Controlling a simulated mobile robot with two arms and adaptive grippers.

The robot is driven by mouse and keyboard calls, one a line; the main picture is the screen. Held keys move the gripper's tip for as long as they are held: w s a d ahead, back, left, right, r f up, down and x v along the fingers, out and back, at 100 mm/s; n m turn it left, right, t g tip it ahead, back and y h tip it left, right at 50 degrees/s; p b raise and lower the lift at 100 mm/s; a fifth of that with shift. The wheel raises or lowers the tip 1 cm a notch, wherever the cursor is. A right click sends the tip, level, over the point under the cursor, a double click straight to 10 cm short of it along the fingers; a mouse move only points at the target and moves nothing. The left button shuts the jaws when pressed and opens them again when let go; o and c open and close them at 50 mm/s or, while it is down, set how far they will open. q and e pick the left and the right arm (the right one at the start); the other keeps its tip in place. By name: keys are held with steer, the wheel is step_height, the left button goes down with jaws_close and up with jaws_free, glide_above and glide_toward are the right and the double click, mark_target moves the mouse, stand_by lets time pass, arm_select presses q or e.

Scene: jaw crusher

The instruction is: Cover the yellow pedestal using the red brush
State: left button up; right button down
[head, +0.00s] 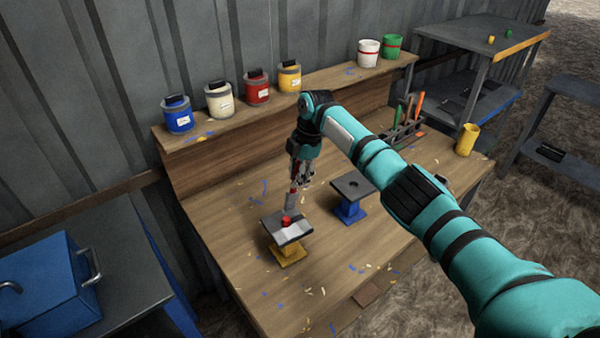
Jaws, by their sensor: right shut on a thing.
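My right gripper (299,178) points down over the yellow pedestal and is shut on the red brush (292,203). The brush hangs nearly upright, with a little red showing near the fingers and a grey part below. A small red piece (287,221) shows at its lower end on the pedestal's top; I cannot tell whether it is the brush tip or a separate thing. The yellow pedestal (287,256) has a yellow base and a dark grey top plate with pale patches. My left gripper is not in view.
A blue pedestal (349,210) stands close to the right. Blue, cream, red and yellow paint pots (257,87) line the back shelf, with white and green cans (391,46) farther right. A tool rack (405,132) and yellow cup (467,139) stand on the bench's right. The front left bench is mostly clear.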

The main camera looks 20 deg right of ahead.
steer(key=shift+s+a+p, duration=0.25)
steer(key=shift+a+p, duration=0.2)
steer(key=shift+a, duration=0.55)
steer(key=s+a+p, duration=0.1)
steer(key=a+p, duration=0.2)
steer(key=a, duration=0.3)
steer(key=shift+s+a, duration=0.15)
steer(key=shift+s, duration=0.1)
steer(key=shift+r, duration=0.1)
step_height(320, 180, up, 5)
steer(key=shift+p, duration=1.15)
